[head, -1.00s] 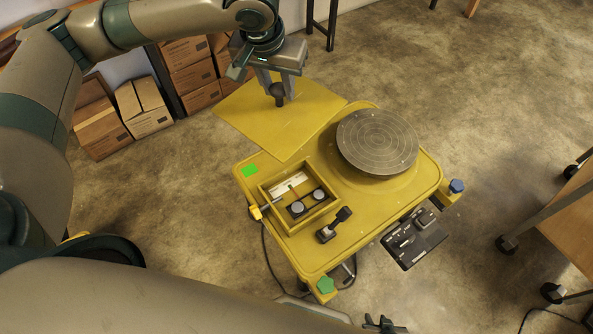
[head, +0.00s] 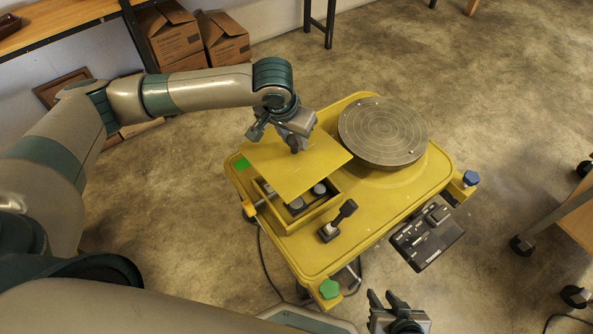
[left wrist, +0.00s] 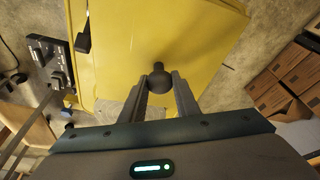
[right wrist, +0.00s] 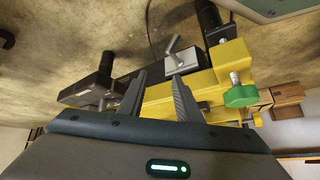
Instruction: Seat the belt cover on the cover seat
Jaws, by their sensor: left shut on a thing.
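The belt cover (head: 312,166) is a flat yellow plate with a dark knob. My left gripper (head: 295,145) is shut on this knob, and the left wrist view shows the fingers (left wrist: 160,88) at either side of it. The cover hangs over the cover seat (head: 322,215), an open yellow box on the cart, and hides its back part. Round grey wheels (head: 319,188) show under the cover's front edge. I cannot tell how large the gap below the cover is. My right gripper (head: 395,305) is open and empty in front of the cart; its fingers also show in the right wrist view (right wrist: 160,95).
A round grey turntable (head: 383,130) stands right of the cover on the yellow cart (head: 395,205). A black lever (head: 338,222) stands beside the box. A dark control panel (head: 427,237) hangs at the cart's right side. A green knob (head: 329,288) marks the front corner.

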